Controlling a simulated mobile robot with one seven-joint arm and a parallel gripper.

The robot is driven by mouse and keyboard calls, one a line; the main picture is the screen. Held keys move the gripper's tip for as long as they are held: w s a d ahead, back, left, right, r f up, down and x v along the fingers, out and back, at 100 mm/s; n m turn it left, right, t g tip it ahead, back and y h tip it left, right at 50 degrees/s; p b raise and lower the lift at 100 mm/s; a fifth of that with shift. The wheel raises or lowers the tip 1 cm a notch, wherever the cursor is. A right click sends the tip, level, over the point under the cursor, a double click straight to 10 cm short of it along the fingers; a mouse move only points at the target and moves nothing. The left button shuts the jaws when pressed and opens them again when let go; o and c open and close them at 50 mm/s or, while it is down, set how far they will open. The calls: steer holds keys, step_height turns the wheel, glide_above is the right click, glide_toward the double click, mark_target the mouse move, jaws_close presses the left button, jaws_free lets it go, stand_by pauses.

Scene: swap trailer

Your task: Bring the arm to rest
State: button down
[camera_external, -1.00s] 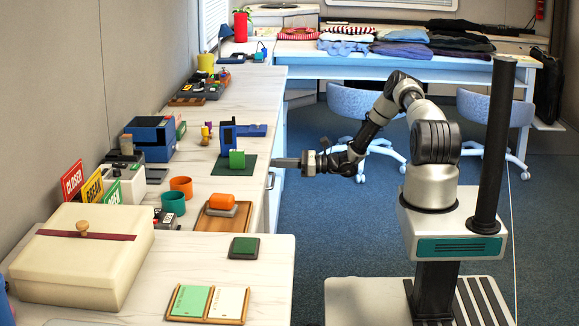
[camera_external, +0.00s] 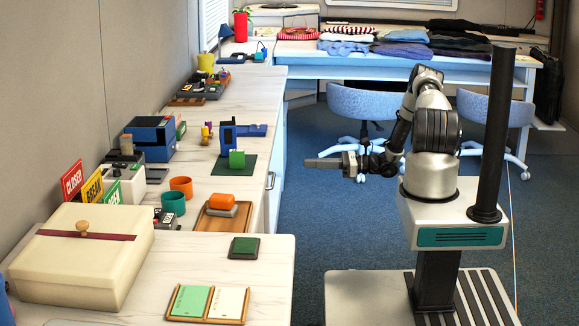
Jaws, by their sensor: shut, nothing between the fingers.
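My arm is folded back near its column at the right, with the elbow raised high. My gripper (camera_external: 318,162) points left, level, over the open floor to the right of the counter. It is shut and empty, and apart from the counter edge. The long counter (camera_external: 262,128) runs along the left wall.
On the counter are a green block on a dark green mat (camera_external: 222,168), a wooden tray (camera_external: 205,222) with an orange-topped block, a teal cup (camera_external: 173,203), an orange cup (camera_external: 181,187) and a cream box (camera_external: 75,265). Blue chairs (camera_external: 362,103) stand behind the arm. Blue floor between is clear.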

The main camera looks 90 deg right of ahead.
steer(key=shift+s, duration=0.2)
steer(key=w+a+r+n+g+y+p, duration=0.1)
steer(key=w+a+r+n+g+y, duration=0.35)
steer(key=a+n, duration=0.3)
steer(key=w+a+r+n+g+y, duration=0.3)
steer(key=w+a+r+n+g, duration=0.25)
steer(key=a, duration=0.25)
steer(key=s+a+r+n+g+h+p, duration=0.1)
steer(key=a+r+n+g+h, duration=0.15)
steer(key=a+r+n, duration=0.65)
steer(key=a+r+n+g+h+p, duration=0.1)
steer(key=a+r+n+h, duration=0.35)
steer(key=r, duration=0.75)
steer(key=s+a+n+t+b, duration=0.1)
steer(key=s+a+n+b, duration=0.1)
steer(key=s+a+n, duration=0.6)
steer(key=s+a+n+b, duration=0.15)
steer(key=s+a, duration=0.35)
steer(key=a, duration=0.6)
step_height(320, 180, up, 24)
steer(key=p, duration=2.4)
steer(key=shift+w+r, duration=0.15)
steer(key=shift+r, duration=0.05)
